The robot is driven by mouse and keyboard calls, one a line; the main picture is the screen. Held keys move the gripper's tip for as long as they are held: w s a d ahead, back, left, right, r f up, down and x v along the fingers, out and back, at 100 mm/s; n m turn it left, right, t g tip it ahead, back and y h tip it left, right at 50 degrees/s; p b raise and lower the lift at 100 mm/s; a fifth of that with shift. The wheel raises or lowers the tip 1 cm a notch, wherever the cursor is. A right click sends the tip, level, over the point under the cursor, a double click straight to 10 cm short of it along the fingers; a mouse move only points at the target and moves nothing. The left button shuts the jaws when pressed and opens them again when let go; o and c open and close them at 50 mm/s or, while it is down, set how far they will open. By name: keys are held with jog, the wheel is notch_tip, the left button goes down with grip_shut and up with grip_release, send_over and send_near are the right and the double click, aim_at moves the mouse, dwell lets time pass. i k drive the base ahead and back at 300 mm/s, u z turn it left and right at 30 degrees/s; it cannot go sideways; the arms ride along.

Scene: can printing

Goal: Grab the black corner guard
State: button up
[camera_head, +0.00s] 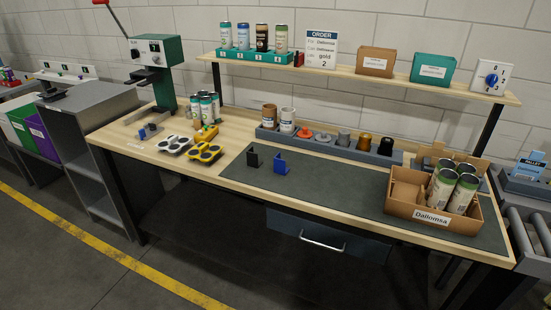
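A small black corner guard (253,157) stands on the dark green mat, near the mat's left end. A blue corner guard (280,166) stands just to its right, with a small gap between them. Nothing touches the black one, and its front side is in clear view. My gripper is not in view.
A yellow can holder (205,153) and a white one sit to the left. A grey tray (325,145) with cups and small parts runs along the back. A cardboard box (470,222) with cans stands at the mat's right end. The mat between is clear.

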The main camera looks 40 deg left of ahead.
aim_at(251, 157)
jog(key=i, duration=0.9)
jog(key=u, duration=1.5)
